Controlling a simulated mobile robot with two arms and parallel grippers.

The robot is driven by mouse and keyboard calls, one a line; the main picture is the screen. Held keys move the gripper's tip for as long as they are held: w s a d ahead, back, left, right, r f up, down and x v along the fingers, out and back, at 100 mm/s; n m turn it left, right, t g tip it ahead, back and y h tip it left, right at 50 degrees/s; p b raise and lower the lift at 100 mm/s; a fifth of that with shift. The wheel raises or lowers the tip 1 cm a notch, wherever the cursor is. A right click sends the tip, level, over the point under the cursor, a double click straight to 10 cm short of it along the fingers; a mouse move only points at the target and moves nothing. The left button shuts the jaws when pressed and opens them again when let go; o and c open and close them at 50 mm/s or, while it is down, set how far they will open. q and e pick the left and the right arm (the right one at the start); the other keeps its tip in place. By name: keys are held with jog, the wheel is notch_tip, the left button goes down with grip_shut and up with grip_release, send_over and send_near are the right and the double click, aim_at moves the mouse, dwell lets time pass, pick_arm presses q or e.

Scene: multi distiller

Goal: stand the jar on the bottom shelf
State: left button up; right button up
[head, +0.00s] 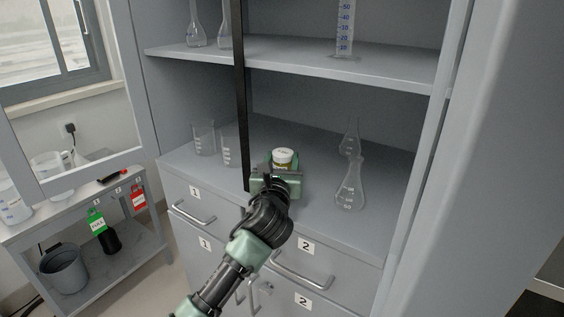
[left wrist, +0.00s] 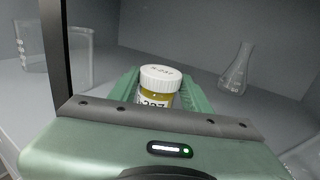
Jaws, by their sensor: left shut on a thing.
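The jar (head: 283,157) has a white lid and a yellowish body with a label. In the left wrist view the jar (left wrist: 160,84) stands upright between the green fingers. My left gripper (head: 282,166) is shut on it, over the front part of the bottom shelf (head: 325,220). The jar's base is hidden by the gripper, so I cannot tell whether it touches the shelf. My right gripper is not in view.
Beakers (head: 204,138) stand left of the jar, behind a dark vertical door edge (head: 240,90). Conical flasks (head: 350,185) stand to the right. The upper shelf (head: 300,65) holds a measuring cylinder (head: 345,30). Shelf space between jar and flasks is clear.

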pick_arm(q)
jog(key=o, duration=1.4)
jog(key=shift+f, duration=0.1)
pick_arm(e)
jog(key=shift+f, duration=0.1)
pick_arm(q)
jog(key=s, duration=0.4)
jog(key=s+a+p, duration=0.1)
jog(key=s, duration=0.7)
jog(key=shift+a+p, duration=0.2)
jog(key=shift+p, duration=0.2)
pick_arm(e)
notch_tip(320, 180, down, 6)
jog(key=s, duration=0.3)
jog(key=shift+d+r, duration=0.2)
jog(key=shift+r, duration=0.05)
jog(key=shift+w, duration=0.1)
